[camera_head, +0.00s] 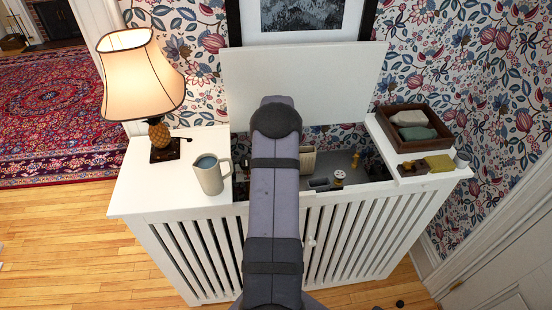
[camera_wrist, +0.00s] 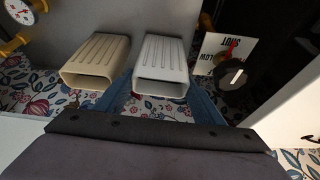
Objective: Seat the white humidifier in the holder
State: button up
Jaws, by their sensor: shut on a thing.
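The white humidifier (camera_wrist: 163,58) is a ribbed, hollow, flat box in the middle of the wrist view, its open end toward the camera. My gripper (camera_wrist: 163,88) has its blue fingers on either side of it and is shut on it. A similar beige humidifier (camera_wrist: 97,62) is just left of it, a small gap apart; it also shows in the head view (camera_head: 308,160), right of my arm. My arm hides the white humidifier and my gripper in the head view. I cannot make out the holder clearly in either view.
The white slatted cabinet (camera_head: 355,235) has its lid (camera_head: 345,85) raised. Inside are a valve handwheel (camera_head: 338,176) and a dark wheel by a tag (camera_wrist: 224,48). A jug (camera_head: 210,176) and lamp (camera_head: 140,80) stand left; a wooden tray (camera_head: 393,132) stands right.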

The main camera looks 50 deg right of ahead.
jog(key=shift+s+d+r+b, duration=0.75)
jog(key=shift+r+b, duration=1.55)
jog(key=shift+r, duration=4.25)
jog(key=s+a+f+b, duration=0.1)
jog(key=s+a+f, duration=0.6)
jog(key=a, duration=0.2)
jog(key=shift+a+f+n, duration=0.15)
jog(key=shift+a+n, duration=0.05)
jog(key=shift+n, duration=0.2)
jog(key=shift+s+f, duration=0.1)
notch_tip(320, 180, down, 10)
jog(key=shift+p, duration=0.3)
